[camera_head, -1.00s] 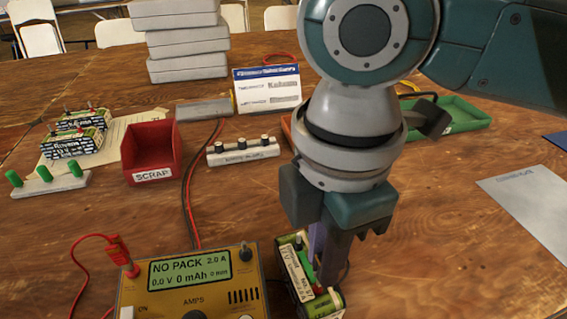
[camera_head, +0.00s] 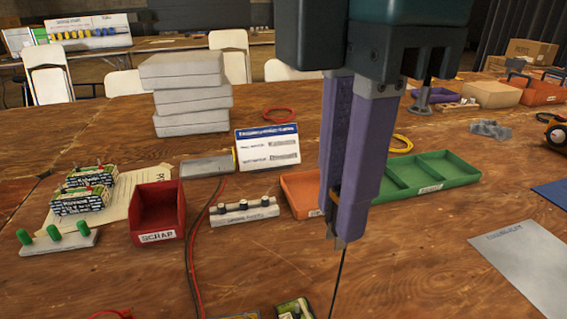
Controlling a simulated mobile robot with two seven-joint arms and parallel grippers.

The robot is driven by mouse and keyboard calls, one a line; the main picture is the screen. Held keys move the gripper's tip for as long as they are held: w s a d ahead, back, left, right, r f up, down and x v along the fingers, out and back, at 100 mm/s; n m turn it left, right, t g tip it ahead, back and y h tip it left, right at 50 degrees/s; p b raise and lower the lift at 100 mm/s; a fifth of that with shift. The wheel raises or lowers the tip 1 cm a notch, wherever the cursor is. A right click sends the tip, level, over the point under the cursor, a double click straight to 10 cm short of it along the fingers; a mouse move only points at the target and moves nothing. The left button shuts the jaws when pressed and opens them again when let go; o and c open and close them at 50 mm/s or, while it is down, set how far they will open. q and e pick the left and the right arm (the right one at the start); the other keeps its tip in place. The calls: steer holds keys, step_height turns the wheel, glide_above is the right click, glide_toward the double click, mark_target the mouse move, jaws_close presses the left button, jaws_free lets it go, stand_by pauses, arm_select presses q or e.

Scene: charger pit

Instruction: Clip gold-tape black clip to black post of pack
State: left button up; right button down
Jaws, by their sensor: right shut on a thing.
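My right gripper (camera_head: 345,205) stands in the middle of the head view, pointing down, with its purple fingers shut on the black clip (camera_head: 334,204). The clip is mostly hidden between the fingers; a small gold patch shows at their left edge. A thin black lead hangs from below the fingertips to the bottom edge. The pack (camera_head: 294,309) shows only its top end at the bottom edge, below and left of the gripper. I cannot make out its black post. The clip is apart from the pack. My left gripper is out of view.
A red scrap bin (camera_head: 158,212), a white block with black knobs (camera_head: 244,211) and an orange tray (camera_head: 300,192) stand behind. A green tray (camera_head: 430,174) lies behind right. The charger (camera_head: 240,316) barely shows at the bottom.

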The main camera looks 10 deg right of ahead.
steer(key=shift+r+p, duration=0.25)
steer(key=shift+p, duration=0.45)
steer(key=w+n+p, duration=0.1)
steer(key=n+p, duration=0.1)
steer(key=n, duration=0.1)
steer(key=n+b, duration=0.4)
steer(key=n, duration=1.1)
glide_above(298, 305)
step_height(298, 305, down, 13)
steer(key=shift+f, duration=0.15)
steer(key=shift+f+b, duration=2.15)
steer(key=shift+f, duration=1.3)
